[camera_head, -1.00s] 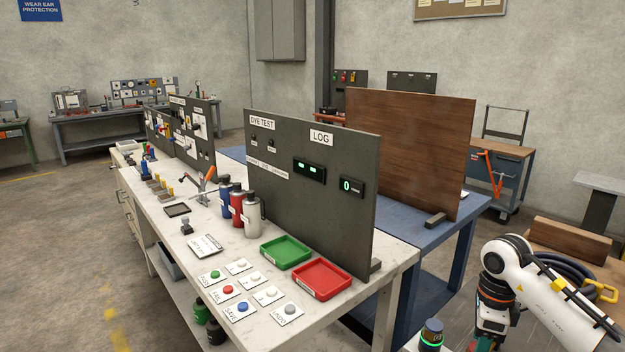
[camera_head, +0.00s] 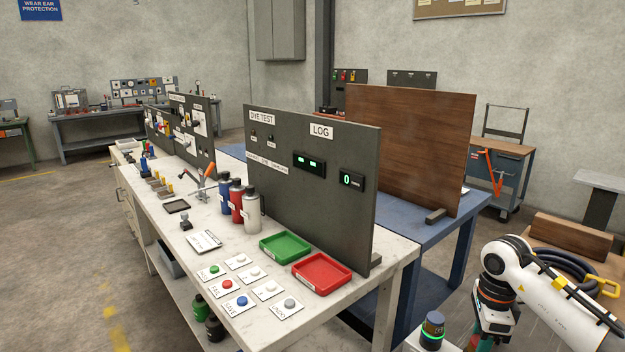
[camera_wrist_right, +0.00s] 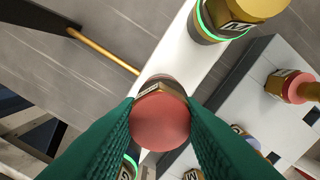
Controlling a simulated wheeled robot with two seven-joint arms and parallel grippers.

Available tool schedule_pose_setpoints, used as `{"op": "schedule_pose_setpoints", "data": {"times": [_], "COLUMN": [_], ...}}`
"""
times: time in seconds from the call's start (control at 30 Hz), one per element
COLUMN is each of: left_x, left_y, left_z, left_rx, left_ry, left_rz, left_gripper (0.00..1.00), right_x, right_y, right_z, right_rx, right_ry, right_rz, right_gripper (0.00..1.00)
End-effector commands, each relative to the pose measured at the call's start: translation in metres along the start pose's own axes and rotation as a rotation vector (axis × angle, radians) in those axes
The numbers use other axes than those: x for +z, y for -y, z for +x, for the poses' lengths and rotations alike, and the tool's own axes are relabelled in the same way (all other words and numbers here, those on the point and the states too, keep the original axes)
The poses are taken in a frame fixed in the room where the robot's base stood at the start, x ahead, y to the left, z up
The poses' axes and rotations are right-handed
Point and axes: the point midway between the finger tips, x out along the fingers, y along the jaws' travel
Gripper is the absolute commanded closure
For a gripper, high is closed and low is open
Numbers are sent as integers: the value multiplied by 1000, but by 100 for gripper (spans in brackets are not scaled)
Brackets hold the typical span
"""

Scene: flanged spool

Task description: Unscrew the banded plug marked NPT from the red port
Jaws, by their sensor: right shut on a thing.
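In the right wrist view, my right gripper (camera_wrist_right: 160,122), with green ribbed fingers, is shut on a plug (camera_wrist_right: 160,118). Its rounded dull-red end faces the camera, with a brass-coloured hex collar behind it. Part of a label shows on the collar but is too small to read. The port behind this plug is mostly hidden, so I cannot tell whether they still touch. In the head view, my right arm comes in at the lower right and its fingertips are out of frame. My left gripper is in neither view.
A brass hex fitting (camera_wrist_right: 250,10) over a green glowing ring stands at the top of the wrist view. A red-ended plug (camera_wrist_right: 290,86) and a blue-ended plug (camera_wrist_right: 245,138) sit on a pale panel (camera_wrist_right: 270,55). A bench with a red tray (camera_head: 322,274) and green tray (camera_head: 286,247) fills the head view's middle.

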Motion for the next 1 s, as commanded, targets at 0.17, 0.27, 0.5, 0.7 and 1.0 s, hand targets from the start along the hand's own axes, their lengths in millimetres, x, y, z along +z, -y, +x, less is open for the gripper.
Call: {"op": "schedule_pose_setpoints", "data": {"times": [0.17,0.27,0.5,0.7,1.0], "left_x": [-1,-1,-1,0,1], "left_y": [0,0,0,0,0], "left_z": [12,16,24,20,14], "left_rx": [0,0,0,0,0], "left_ry": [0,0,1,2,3], "left_rz": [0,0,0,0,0], "left_gripper": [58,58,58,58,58], "right_x": [0,0,0,0,0], "right_y": [-1,-1,0,0,0], "right_z": [1,1,0,-3,-12], "right_rx": [5,3,3,1,1], "right_ry": [1,0,0,-1,-1], "right_rz": [-284,-442,-786,-773,-771], "right_gripper": [99,99,99,99,99]}}
